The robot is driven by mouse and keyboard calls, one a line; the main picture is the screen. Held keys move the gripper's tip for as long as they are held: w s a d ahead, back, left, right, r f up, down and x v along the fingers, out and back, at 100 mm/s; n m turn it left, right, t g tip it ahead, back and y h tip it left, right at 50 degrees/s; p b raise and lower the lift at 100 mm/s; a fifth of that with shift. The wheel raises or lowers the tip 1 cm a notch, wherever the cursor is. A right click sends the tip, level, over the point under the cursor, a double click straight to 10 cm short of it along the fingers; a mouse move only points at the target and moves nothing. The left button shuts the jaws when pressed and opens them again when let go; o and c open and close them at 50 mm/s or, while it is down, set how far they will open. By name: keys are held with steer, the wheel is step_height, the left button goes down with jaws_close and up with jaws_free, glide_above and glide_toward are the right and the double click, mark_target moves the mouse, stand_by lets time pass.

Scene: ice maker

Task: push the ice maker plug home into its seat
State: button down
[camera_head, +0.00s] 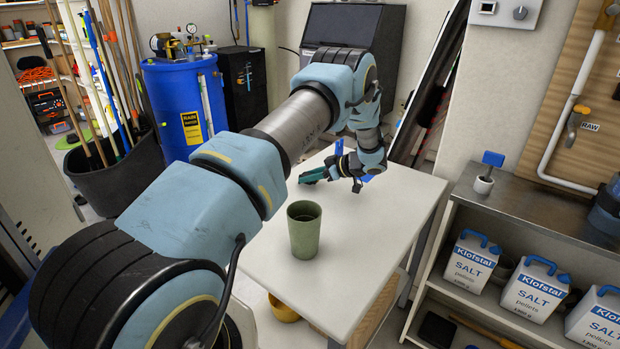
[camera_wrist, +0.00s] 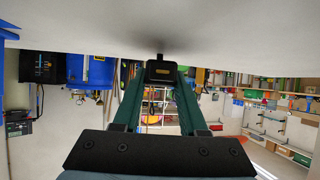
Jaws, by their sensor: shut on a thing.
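My gripper (camera_head: 313,175), with dark green fingers, is low over the white table near its far left edge. In the wrist view my gripper (camera_wrist: 160,84) is shut on a small black block with a yellowish mark, which I take to be the plug (camera_wrist: 161,71). A thin stub on it points towards the pale surface, where a dark shadow lies close by. Whether it touches that surface is unclear. The plug cannot be made out in the head view. A dark appliance (camera_head: 340,26) at the back may be the ice maker. I cannot make out the seat.
A green cup (camera_head: 304,230) stands on the white table (camera_head: 350,255), in front of my gripper. The table to its right is clear. A blue tank (camera_head: 187,105) stands behind left. A shelf unit (camera_head: 530,215) with salt containers (camera_head: 535,288) is at right.

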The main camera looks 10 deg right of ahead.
steer(key=shift+f, duration=0.55)
steer(key=shift+f, duration=0.3)
steer(key=shift+c, duration=2.2)
jaws_free()
steer(key=shift+r, duration=0.1)
